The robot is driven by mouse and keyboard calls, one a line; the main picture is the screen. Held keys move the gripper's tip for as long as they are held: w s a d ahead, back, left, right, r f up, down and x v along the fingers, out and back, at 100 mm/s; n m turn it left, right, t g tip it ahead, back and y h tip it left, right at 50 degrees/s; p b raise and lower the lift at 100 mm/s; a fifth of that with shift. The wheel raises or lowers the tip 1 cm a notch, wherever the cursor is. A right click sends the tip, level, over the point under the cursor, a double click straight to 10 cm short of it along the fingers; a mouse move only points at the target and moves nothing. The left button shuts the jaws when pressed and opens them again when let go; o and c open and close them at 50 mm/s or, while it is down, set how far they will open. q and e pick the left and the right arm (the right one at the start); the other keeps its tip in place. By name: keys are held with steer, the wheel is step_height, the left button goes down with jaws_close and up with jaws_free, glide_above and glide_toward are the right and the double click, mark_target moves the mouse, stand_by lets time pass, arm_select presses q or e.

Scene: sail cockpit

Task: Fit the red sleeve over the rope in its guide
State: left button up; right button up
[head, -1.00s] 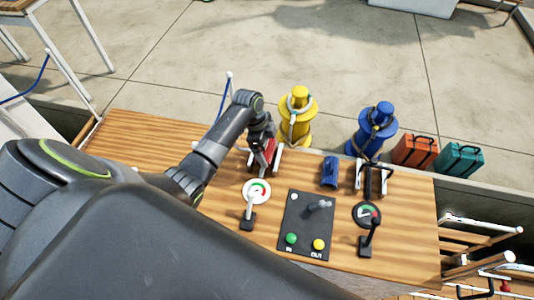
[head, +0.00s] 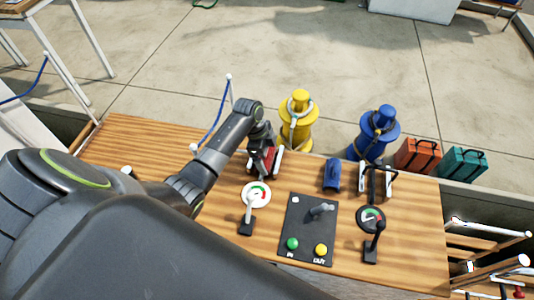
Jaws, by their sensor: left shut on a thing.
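My left gripper (head: 264,153) is over the far edge of the wooden console, shut on the red sleeve (head: 262,165). The gripper and wrist hide most of the sleeve, and only a little red shows. A white guide (head: 278,160) stands right beside it, partly hidden. My right gripper is not in view.
The wooden console (head: 150,139) holds a blue sleeve (head: 332,174), a second guide (head: 376,180), a black panel (head: 300,215) and two levers with dials. Yellow (head: 297,125) and blue (head: 378,133) bollards stand beyond the far edge. The console's far left is clear.

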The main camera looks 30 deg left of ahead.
arm_select(q)
steer(key=shift+s+d+f, duration=0.15)
steer(key=shift+s+f, duration=0.05)
steer(key=shift+f, duration=0.05)
steer(key=o, duration=0.8)
steer(key=shift+f, duration=0.1)
steer(key=shift+w+r+p, duration=0.1)
steer(key=shift+r+p, duration=0.45)
steer(key=shift+r, duration=0.35)
steer(key=p+v, duration=0.7)
steer(key=shift+a, duration=0.2)
steer(key=shift+r, duration=0.1)
